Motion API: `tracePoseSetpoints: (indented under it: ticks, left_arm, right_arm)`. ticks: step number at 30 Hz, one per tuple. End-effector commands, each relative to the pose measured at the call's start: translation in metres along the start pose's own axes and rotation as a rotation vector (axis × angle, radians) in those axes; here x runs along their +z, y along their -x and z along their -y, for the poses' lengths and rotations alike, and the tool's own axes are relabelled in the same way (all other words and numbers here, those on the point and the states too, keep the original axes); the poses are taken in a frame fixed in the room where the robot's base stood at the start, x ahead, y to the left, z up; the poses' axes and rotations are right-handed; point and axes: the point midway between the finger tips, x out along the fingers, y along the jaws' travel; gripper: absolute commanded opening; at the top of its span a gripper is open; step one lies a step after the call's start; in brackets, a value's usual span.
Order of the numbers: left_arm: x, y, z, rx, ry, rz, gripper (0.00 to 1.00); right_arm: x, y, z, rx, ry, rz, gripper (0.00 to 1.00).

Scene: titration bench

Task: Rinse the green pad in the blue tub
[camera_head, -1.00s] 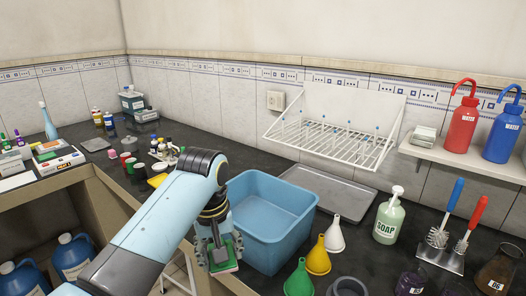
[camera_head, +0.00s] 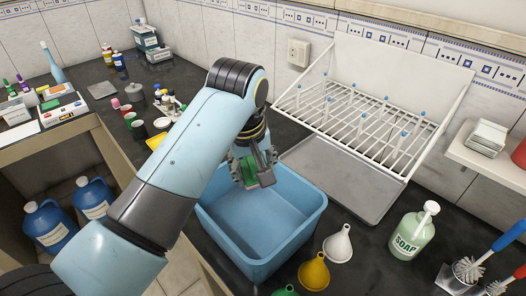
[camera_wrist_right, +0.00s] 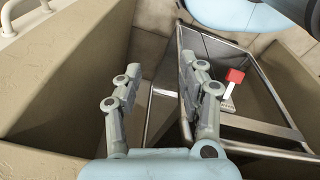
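The blue tub (camera_head: 262,258) stands on the dark bench in the head view, and the part of its inside that shows looks empty. My left gripper (camera_head: 256,176) is over the tub's far left part, shut on the green pad (camera_head: 249,187). The pad is mostly hidden by the fingers. I cannot tell how high it is above the tub's floor. My right gripper (camera_wrist_right: 160,85) shows only in the right wrist view, with its fingers apart and nothing between them.
Funnels (camera_head: 314,272) and a soap bottle (camera_head: 412,232) stand to the tub's right. A grey tray (camera_head: 340,180) and a white drying rack (camera_head: 362,118) are behind it. Small bottles and a yellow item (camera_head: 157,141) sit at its left. A metal frame (camera_wrist_right: 240,128) is near my right gripper.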

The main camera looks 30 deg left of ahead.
Motion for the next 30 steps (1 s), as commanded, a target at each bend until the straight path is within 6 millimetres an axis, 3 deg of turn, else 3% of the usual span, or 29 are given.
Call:
tracePoseSetpoints:
  ticks: [9, 20, 30]
  left_arm:
    - [0.007, -0.028, 0.004, -0.001, 0.0, 0.001, 0.18]
    - [0.017, -0.068, 0.011, 0.0, -0.001, 0.001, 0.18]
    - [0.024, -0.101, 0.016, 0.0, -0.001, 0.001, 0.18]
  right_arm:
    - [0.043, 0.003, -0.005, 0.005, 0.005, 0.061, 0.4]
    - [0.013, -0.009, -0.006, 0.008, 0.005, 0.014, 0.4]
    - [0.025, -0.023, -0.005, 0.007, 0.005, 0.03, 0.4]
